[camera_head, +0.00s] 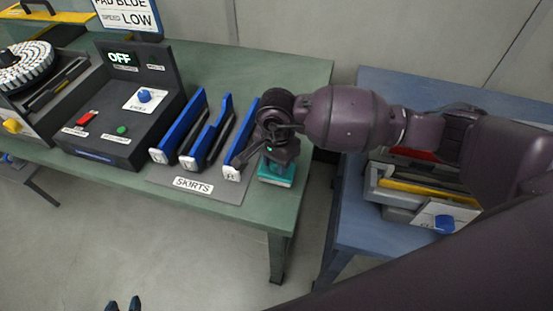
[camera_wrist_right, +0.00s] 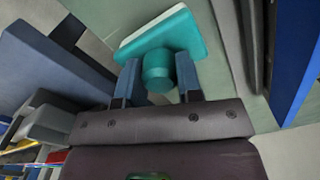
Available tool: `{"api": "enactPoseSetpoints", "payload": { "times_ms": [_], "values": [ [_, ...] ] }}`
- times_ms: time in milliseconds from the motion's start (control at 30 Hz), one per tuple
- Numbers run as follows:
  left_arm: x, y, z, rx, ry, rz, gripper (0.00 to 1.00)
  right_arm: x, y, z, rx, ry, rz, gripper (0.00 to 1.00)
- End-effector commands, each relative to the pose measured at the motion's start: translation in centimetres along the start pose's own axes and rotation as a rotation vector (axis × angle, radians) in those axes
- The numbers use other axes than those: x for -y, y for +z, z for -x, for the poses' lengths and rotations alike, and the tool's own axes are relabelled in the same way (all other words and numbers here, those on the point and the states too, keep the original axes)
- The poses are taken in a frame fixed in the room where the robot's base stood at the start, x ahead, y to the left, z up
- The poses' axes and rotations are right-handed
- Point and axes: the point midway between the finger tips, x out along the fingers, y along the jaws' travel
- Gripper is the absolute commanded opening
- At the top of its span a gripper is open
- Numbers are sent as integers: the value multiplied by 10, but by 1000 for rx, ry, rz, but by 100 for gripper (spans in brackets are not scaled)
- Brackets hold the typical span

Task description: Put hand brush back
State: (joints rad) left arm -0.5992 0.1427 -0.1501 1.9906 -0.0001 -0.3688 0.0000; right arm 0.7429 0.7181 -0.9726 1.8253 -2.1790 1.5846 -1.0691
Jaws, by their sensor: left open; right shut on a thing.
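The hand brush is teal with a pale bristle edge; its body (camera_head: 277,174) shows below my right gripper (camera_head: 272,158) at the right end of the green table. In the right wrist view the brush (camera_wrist_right: 172,38) has its round teal handle between the two fingers of my right gripper (camera_wrist_right: 160,85), which is shut on it. The frames do not clearly show whether the brush touches the tabletop. My left gripper (camera_head: 123,304) shows only its dark fingertips at the bottom edge of the head view, open and away from the table.
Blue skirt panels (camera_head: 207,130) stand upright on a grey mat labelled SKIRTS (camera_head: 230,193), close left of my right gripper. A black control box (camera_head: 125,125) stands further left. A blue table (camera_head: 355,225) with a grey unit (camera_head: 400,203) is to the right, across a gap.

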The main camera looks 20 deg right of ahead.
Motion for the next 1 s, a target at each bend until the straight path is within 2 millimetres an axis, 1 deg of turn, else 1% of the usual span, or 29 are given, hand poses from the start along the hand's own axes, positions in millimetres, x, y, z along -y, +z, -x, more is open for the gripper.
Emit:
{"api": "enactPoseSetpoints", "payload": {
  "times_ms": [500,1000],
  "values": [
    [-1,12,-2,16,0,1,43,1,0,-11,0,-1,0,11],
    [-1,14,-3,17,0,1,43,1,0,-12,0,-1,1,11]
  ]
}}
